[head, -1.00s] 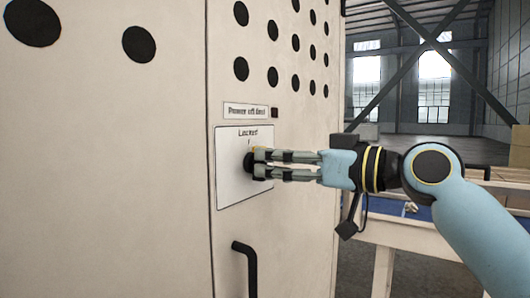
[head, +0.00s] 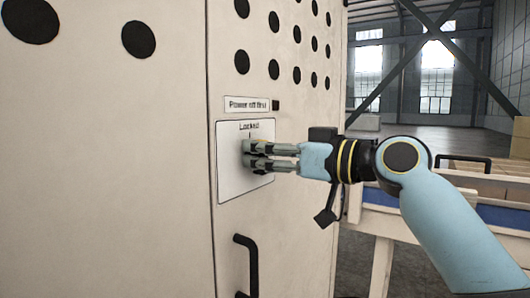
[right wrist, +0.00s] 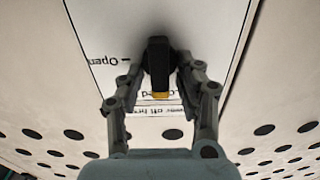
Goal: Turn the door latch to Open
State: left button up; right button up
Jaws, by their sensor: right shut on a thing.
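The door latch is a black knob with a yellow tip (right wrist: 158,68), mounted on a white plate (head: 232,182) on the pale door. The plate has the word "Locked" above the latch in the head view. In the right wrist view the lettering is upside down, and "Open" (right wrist: 104,61) stands to the left. The yellow tip points toward "Locked". My right gripper (head: 248,156) reaches in from the right and is shut on the latch, one finger on each side; in the head view the fingers mostly hide it. It also shows in the right wrist view (right wrist: 160,75). My left gripper is not in view.
A "Power off first" label (head: 247,104) sits above the plate. A black door handle (head: 248,265) sticks out below it. Round black holes dot the upper door. A table with a blue edge (head: 500,216) and cardboard boxes stands to the right, behind my arm.

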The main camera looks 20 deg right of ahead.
jog(key=shift+d+m+p, duration=0.1)
jog(key=shift+m+p, duration=1)
jog(key=shift+m, duration=0.1)
jog(key=shift+w+m+p, duration=0.1)
jog(key=shift+m+p, duration=0.65)
jog(key=shift+m, duration=0.35)
jog(key=shift+d, duration=0.1)
jog(key=shift+m+p, duration=0.6)
jog(key=shift+w+d+m+p, duration=0.1)
jog(key=shift+m+p, duration=0.9)
jog(key=shift+m, duration=0.4)
jog(key=shift+f+m, duration=0.15)
jog(key=shift+m, duration=0.15)
